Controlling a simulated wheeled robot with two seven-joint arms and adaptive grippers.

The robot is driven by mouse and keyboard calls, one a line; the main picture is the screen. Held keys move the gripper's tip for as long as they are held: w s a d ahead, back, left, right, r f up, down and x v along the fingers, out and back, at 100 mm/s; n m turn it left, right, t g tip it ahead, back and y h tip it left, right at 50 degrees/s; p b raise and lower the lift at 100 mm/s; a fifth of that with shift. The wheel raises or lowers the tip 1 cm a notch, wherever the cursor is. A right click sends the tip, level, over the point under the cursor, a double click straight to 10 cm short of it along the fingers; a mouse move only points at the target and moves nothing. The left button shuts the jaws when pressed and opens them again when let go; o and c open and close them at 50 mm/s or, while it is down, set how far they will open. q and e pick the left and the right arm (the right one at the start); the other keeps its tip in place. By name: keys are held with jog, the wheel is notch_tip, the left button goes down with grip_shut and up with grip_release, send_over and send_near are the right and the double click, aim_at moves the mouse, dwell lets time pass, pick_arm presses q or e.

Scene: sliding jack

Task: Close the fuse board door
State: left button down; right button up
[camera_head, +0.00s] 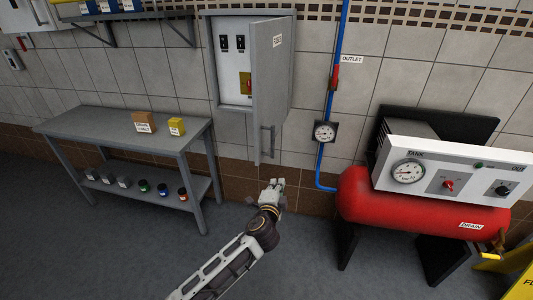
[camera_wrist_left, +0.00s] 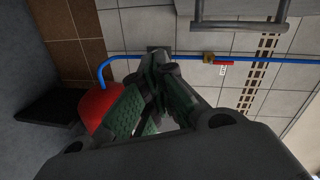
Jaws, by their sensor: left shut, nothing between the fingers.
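The grey fuse board door (camera_head: 270,90) stands partly open on the wall cabinet (camera_head: 211,60), hinged at its right side and swung out into the room. A vertical bar handle (camera_head: 267,141) sits low on the door. Inside the cabinet two black switches and a yellow part show. My left gripper (camera_head: 274,184) is shut and empty, just below the door's lower edge and apart from it. In the left wrist view the handle (camera_wrist_left: 240,24) shows at the top, beyond the shut fingers (camera_wrist_left: 160,62). My right gripper is not in view.
A grey bench (camera_head: 90,122) with small boxes and jars stands at the left. A blue pipe (camera_head: 333,100) with a gauge (camera_head: 324,132) runs down the wall to the right. A red tank (camera_head: 400,205) with a control panel (camera_head: 450,180) fills the right. The floor before the cabinet is clear.

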pick_arm(q)
jog(key=s+a+r+m+t+y, duration=0.1)
jog(key=s+r+t, duration=0.1)
jog(key=r, duration=0.6)
jog(key=shift+s+r+y, duration=0.35)
jog(key=shift+s+y, duration=0.05)
jog(key=shift+s, duration=0.2)
